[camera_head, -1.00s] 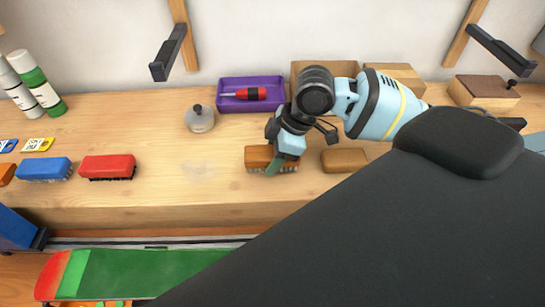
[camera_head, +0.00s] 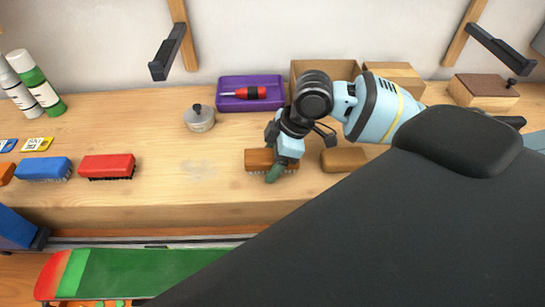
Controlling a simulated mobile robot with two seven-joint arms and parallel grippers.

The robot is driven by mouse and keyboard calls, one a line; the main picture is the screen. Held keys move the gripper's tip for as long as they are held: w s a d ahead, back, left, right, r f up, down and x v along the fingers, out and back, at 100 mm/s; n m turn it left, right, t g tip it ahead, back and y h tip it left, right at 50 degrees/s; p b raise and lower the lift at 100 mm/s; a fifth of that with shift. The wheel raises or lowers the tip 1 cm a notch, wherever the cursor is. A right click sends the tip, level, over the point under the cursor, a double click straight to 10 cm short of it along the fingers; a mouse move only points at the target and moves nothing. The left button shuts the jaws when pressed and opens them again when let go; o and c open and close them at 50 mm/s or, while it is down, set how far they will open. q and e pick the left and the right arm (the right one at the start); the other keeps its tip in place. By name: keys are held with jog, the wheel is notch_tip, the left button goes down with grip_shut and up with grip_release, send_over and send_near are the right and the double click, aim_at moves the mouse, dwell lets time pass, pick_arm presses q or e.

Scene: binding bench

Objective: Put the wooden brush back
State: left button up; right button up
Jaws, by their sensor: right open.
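The wooden brush (camera_head: 257,160) lies bristles down on the bench, left of a plain brown block (camera_head: 343,160). My right gripper (camera_head: 275,170) is open and low at the brush's right half. One greenish finger shows in front of the brush's near side; the other finger is hidden, so I cannot tell whether either touches the wood. The gripper covers part of the brush's right half. My left gripper is not in view.
A red brush (camera_head: 107,167) and a blue brush (camera_head: 44,169) sit left on the bench (camera_head: 160,130). Behind are a purple tray (camera_head: 224,103) with a screwdriver, a lidded jar (camera_head: 199,119) and a cardboard box (camera_head: 325,70). A green board (camera_head: 140,270) lies in front.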

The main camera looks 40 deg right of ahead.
jog(key=p+v, duration=0.1)
jog(key=v, duration=1.1)
jog(key=shift+r, duration=0.1)
jog(key=shift+a, duration=0.1)
